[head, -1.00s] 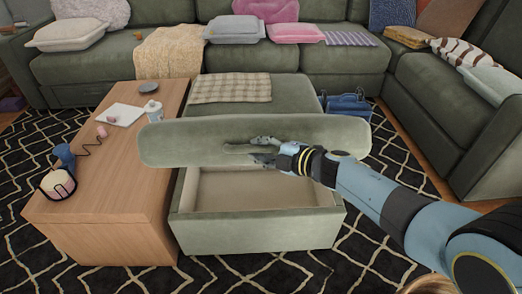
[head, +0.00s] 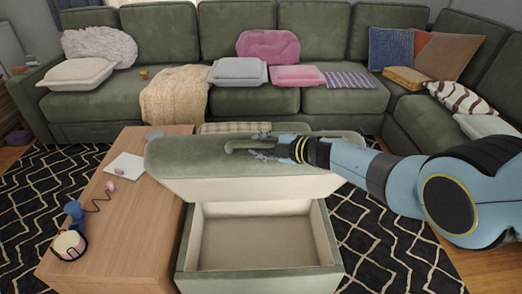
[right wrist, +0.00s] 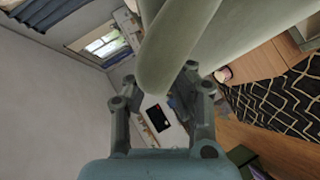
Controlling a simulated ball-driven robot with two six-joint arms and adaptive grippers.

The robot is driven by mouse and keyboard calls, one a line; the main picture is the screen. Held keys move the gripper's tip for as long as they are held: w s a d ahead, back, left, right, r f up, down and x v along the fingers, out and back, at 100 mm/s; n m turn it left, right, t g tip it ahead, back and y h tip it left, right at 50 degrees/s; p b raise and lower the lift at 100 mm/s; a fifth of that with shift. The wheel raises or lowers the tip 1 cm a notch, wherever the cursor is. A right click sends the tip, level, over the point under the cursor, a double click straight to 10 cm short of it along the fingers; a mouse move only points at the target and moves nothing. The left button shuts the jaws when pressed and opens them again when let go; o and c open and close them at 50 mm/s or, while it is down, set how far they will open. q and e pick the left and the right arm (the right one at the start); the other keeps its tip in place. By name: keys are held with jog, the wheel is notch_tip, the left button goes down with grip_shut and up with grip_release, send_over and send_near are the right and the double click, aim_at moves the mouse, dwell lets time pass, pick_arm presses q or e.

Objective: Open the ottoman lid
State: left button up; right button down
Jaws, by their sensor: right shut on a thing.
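The green ottoman (head: 258,282) stands on the patterned rug with its box open at the front, showing a bare cream inside. Its lid (head: 200,165) is raised and tilted above the box, its cream side (head: 240,189) showing below the green top. My left gripper is not in view.
The green sectional (head: 290,100) runs behind and along the right. Rug lies open at right.

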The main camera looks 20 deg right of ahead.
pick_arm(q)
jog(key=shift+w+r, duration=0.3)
pick_arm(e)
jog(key=shift+w+d+r, duration=0.15)
jog(key=shift+w+r, duration=0.4)
jog(key=shift+w, duration=0.05)
jog(key=c, duration=1.5)
grip_release()
jog(key=shift+s, duration=0.1)
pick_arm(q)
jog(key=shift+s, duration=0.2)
pick_arm(e)
jog(key=shift+o, duration=0.2)
jog(key=shift+s, duration=0.1)
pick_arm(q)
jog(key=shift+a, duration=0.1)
pick_arm(e)
jog(key=shift+s, duration=0.1)
jog(key=shift+s+d, duration=0.25)
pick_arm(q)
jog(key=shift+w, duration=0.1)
pick_arm(e)
jog(key=v, duration=1.1)
jog(key=shift+r, duration=0.15)
